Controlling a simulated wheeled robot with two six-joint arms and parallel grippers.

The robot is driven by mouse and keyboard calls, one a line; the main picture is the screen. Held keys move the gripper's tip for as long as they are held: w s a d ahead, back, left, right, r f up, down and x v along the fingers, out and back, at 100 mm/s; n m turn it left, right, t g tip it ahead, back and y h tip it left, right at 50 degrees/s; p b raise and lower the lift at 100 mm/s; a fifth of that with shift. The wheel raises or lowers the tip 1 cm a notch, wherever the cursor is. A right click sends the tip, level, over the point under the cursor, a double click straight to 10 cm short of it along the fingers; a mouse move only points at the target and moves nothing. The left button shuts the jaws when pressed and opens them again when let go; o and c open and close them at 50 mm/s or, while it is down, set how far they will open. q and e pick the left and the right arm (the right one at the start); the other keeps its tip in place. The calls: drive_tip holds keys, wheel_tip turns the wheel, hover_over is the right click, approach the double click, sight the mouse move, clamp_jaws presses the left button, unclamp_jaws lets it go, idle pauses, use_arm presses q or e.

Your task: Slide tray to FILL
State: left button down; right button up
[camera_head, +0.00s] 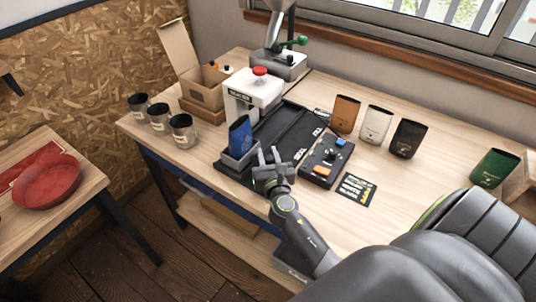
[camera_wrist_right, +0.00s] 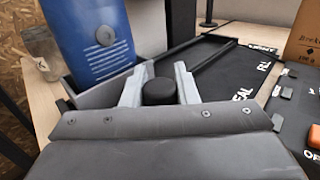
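The tray (camera_head: 238,161) is a small grey holder at the left front of the black sliding station. A blue bag (camera_head: 239,135) stands upright in it. In the wrist view the tray's grey wall (camera_wrist_right: 97,97) shows under the blue bag (camera_wrist_right: 88,38). A black knob (camera_wrist_right: 158,92) sits beside the tray. My right gripper (camera_head: 270,154) is at the station's front edge, right of the tray, its fingers (camera_wrist_right: 160,78) on both sides of the knob, seemingly touching it. My left gripper is not in view. White lettering on the black rail is partly hidden.
A white press with a red button (camera_head: 260,71) stands behind the tray. A control box (camera_head: 325,162) is to the right, with several bags, including a brown one (camera_head: 345,114), behind it. Several dark cups (camera_head: 183,131) stand left. The black rail surface (camera_head: 290,130) is clear.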

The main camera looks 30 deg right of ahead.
drive_tip(key=c, duration=0.4)
clamp_jaws()
drive_tip(key=shift+d, duration=0.1)
drive_tip(key=shift+w+d, duration=0.55)
drive_tip(key=shift+d, duration=0.8)
drive_tip(key=shift+w+d, duration=0.6)
drive_tip(key=shift+d, duration=0.7)
drive_tip(key=shift+w+d, duration=0.55)
drive_tip(key=shift+d, duration=0.8)
drive_tip(key=o, duration=1)
unclamp_jaws()
